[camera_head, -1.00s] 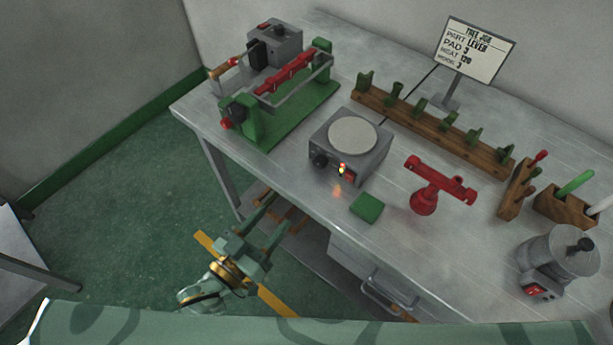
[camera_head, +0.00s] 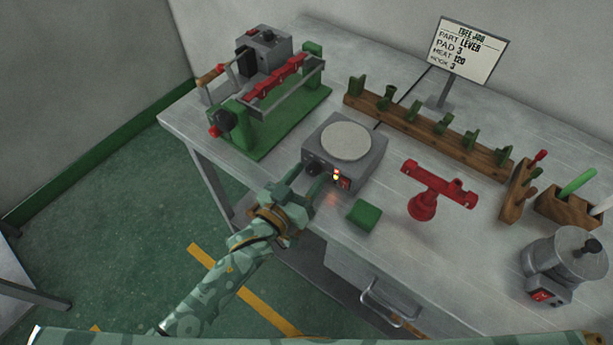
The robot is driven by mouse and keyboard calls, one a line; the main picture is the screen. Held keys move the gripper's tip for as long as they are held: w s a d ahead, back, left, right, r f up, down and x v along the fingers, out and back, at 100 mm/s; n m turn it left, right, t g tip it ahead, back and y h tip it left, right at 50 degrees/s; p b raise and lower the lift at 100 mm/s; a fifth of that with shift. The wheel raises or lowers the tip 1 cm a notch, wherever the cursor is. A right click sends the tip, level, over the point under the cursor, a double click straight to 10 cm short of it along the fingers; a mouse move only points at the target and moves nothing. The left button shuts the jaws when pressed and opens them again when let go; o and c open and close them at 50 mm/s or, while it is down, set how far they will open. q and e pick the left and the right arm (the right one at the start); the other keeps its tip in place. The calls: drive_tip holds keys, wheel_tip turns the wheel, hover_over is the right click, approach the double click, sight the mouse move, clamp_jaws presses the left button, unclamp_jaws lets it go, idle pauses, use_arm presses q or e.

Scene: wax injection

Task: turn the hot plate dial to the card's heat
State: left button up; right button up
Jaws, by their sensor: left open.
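The hot plate (camera_head: 348,176) is a grey box with a pale round top, standing near the table's front edge. Its dark dial (camera_head: 312,167) is on the front face at the left, partly hidden by my gripper. A lit indicator and a red switch (camera_head: 343,183) are to the dial's right. The card (camera_head: 468,50) stands on a post at the back and reads PART LEVER, PAD 3, HEAT 120, HOOK 3. My left gripper (camera_head: 307,182) is open, its fingers at the front of the hot plate close to the dial; contact cannot be told. My right gripper is not in view.
A green pad (camera_head: 364,214) lies in front of the hot plate, with a red stand (camera_head: 424,204) to its right. A green-based fixture (camera_head: 271,124) is at left. A wooden rack (camera_head: 430,131) runs behind. A grey pot (camera_head: 565,260) stands at far right.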

use_arm(q)
drive_tip(key=c, duration=1)
drive_tip(key=shift+o, duration=0.2)
drive_tip(key=shift+m, duration=0.9)
drive_tip(key=o, duration=1)
drive_tip(key=shift+c, duration=0.2)
drive_tip(key=p+v, duration=0.2)
drive_tip(key=v, duration=1.4)
drive_tip(key=shift+s+f+p, duration=0.15)
drive_tip(key=shift+p, duration=0.25)
drive_tip(key=shift+a, duration=0.1)
